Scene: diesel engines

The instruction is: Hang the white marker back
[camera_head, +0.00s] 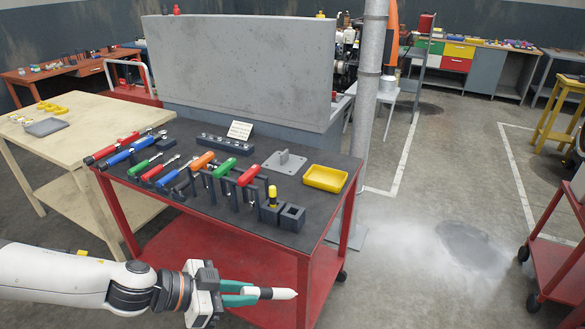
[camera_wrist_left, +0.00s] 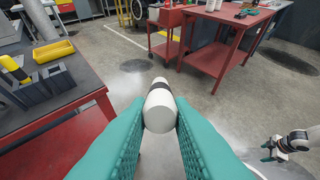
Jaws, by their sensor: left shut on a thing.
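The white marker (camera_head: 284,294) has a dark band and a tapered tip. My left gripper (camera_head: 240,293) is shut on it and holds it roughly level, in front of the red cart's near side and below its dark top. In the left wrist view the marker (camera_wrist_left: 160,107) sits between the two teal fingers. On the cart top (camera_head: 240,147), a dark square holder (camera_head: 291,217) at the near right corner looks empty. Beside it, a similar holder (camera_head: 269,213) has a yellow-handled tool (camera_head: 273,195) upright in it. My right gripper (camera_wrist_left: 270,151) shows small at the lower right of the left wrist view; its opening is unclear.
Dark racks with several coloured-handled tools line the cart top. A yellow tray (camera_head: 325,178) and a grey plate with a post (camera_head: 284,162) lie behind the holders. A grey pole (camera_head: 366,90) stands behind the cart. Floor to the right is clear up to another red cart (camera_head: 558,256).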

